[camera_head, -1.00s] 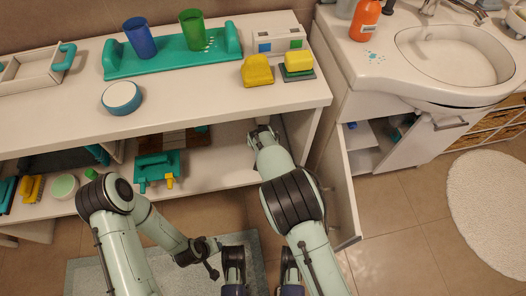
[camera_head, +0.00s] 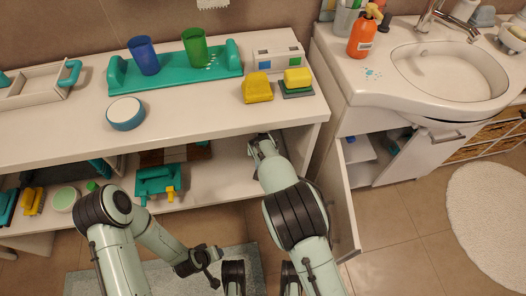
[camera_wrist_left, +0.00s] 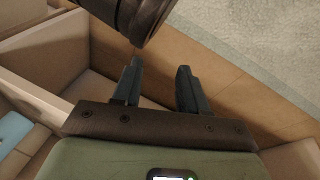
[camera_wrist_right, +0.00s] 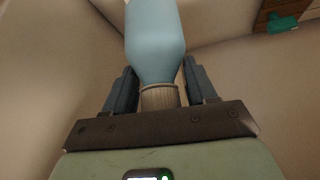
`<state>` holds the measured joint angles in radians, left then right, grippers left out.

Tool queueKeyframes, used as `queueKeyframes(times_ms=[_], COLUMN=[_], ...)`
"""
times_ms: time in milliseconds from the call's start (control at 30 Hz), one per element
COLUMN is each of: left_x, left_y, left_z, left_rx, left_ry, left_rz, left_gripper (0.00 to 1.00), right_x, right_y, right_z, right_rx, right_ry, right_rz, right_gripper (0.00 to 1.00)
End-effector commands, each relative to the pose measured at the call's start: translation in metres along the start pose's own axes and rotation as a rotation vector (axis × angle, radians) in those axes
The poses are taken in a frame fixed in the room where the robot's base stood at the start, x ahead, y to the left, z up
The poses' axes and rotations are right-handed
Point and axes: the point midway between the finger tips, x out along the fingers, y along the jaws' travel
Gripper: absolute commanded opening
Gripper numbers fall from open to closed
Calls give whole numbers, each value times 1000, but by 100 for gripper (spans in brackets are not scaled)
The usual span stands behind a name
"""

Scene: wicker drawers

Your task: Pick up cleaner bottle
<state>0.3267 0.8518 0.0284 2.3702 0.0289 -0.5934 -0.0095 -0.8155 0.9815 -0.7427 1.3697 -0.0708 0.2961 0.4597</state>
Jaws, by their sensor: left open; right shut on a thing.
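A light blue bottle (camera_wrist_right: 155,40) with a ribbed, pale neck or cap is between the fingers of my right gripper (camera_wrist_right: 158,68), which is shut on it at the neck end. The bottle's far end runs out of the top of the right wrist view. In the head view my right arm reaches under the white bench top, and the bottle is hidden there. An orange bottle (camera_head: 362,38) with a yellow top stands on the sink counter, apart from both grippers. My left gripper (camera_wrist_left: 158,67) is open and empty above wooden box-like compartments.
The white bench top (camera_head: 200,110) overhangs the lower shelf (camera_head: 225,178) around my right arm. Cups, a yellow block and a round tub stand on top. An open cabinet door (camera_head: 342,215) is close to the right of that arm.

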Motion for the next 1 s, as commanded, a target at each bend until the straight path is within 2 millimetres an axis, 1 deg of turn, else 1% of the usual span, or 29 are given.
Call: queueKeyframes(times_ms=[33,200,500,700,833,1000], left_x=[-7,-18,-39,-49,-53,-56], left_y=[6,10,16,19,20,21], left_z=[-6,2,30,42,48,52], left_rx=[5,10,16,20,21,22], left_ry=[17,-5,-91,-131,-149,-161], left_rz=[9,15,19,21,22,22], left_gripper=[43,43,43,43,43,43], right_x=[-10,-27,-63,-84,-93,-99], right_y=[-2,-2,-2,-1,-1,-1], right_z=[-1,28,86,120,135,146], right_rx=[-2,-4,-4,-3,-2,-1], right_ry=[2,-1,0,1,1,2], right_rz=[-2,-2,-1,0,-1,-1], right_gripper=[0,0,0,0,0,0])
